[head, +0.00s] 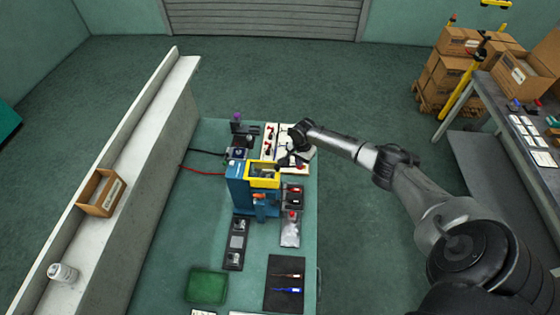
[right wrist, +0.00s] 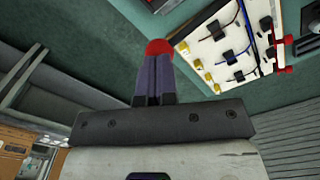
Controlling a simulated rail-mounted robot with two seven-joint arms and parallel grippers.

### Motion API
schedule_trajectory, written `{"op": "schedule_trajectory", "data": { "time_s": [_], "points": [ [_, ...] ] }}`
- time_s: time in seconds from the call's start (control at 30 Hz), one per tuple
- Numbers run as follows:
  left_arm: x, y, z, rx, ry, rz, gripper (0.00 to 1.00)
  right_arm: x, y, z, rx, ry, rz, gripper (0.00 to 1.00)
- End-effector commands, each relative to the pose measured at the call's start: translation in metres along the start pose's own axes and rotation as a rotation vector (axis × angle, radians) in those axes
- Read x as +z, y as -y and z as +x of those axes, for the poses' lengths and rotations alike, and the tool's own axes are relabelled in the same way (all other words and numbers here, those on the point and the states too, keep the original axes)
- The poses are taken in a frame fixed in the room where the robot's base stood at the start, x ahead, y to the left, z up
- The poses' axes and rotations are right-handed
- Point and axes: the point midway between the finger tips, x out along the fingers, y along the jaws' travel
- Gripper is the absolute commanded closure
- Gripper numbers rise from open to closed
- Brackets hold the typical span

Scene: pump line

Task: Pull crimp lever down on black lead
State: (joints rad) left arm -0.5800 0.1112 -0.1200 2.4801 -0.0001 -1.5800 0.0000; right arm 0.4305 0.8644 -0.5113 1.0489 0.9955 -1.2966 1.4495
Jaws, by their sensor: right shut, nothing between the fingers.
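The blue crimp press (head: 239,192) with its yellow guard (head: 263,181) stands on the green bench. My right gripper (head: 285,162) is beside the press's upper right, with the arm reaching in from the right. In the right wrist view its two dark fingers (right wrist: 153,62) are closed together and empty. A red round knob (right wrist: 159,46), which looks like the lever's end, shows just beyond the fingertips; I cannot tell whether they touch. A black lead (head: 207,152) runs left from the bench. Its end at the press is not clear. My left gripper is not in view.
A white board (right wrist: 218,45) with leads and clips lies behind the gripper. A green tray (head: 206,286) and a black mat (head: 285,270) with tools lie at the front. A grey conveyor-like ledge (head: 100,215) runs along the left.

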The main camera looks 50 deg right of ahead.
Motion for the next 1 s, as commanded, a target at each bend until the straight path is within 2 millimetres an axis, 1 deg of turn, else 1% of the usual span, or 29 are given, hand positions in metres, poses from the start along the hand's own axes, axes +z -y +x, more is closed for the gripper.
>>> {"op": "schedule_trajectory", "data": {
  "time_s": [0.07,0.47,0.8,1.0],
  "points": [
    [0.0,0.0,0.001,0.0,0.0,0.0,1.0,0.0,-0.001,0.004,0.001,0.001,0.0,1.0],
    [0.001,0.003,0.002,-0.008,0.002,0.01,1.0,0.0,-0.001,0.005,0.0,0.0,-0.001,1.0],
    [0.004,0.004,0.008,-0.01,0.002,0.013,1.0,-0.001,-0.004,0.024,0.004,-0.002,0.0,1.0],
    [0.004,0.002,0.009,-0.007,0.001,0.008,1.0,-0.001,-0.007,0.029,0.011,-0.005,-0.001,1.0]
  ]
}}
